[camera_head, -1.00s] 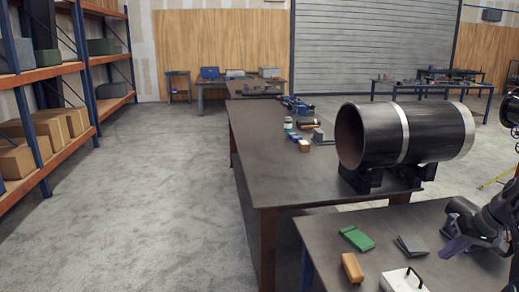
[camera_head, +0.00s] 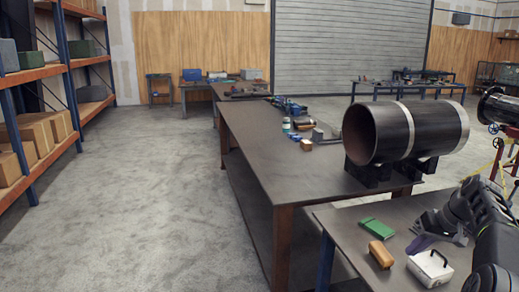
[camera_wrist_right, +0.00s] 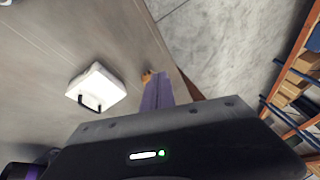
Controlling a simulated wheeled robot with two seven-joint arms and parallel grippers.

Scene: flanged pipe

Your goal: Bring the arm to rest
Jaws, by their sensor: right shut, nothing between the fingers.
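My right arm comes in from the right in the head view. Its gripper (camera_head: 420,243), with purple fingers, is shut and empty above the small front table (camera_head: 345,222). The fingers also show in the right wrist view (camera_wrist_right: 157,93). A tan block (camera_head: 381,254) lies to their left, and a white box with a black handle (camera_head: 430,268) stands below them in the picture. The white box also shows in the wrist view (camera_wrist_right: 96,88). My left gripper is not in view.
A large dark pipe (camera_head: 435,132) with pale bands rests on black supports on the long table (camera_head: 262,160). A green block (camera_head: 377,227) lies on the front table. Shelves with boxes (camera_head: 38,130) stand at the left. The floor (camera_head: 140,200) between is clear.

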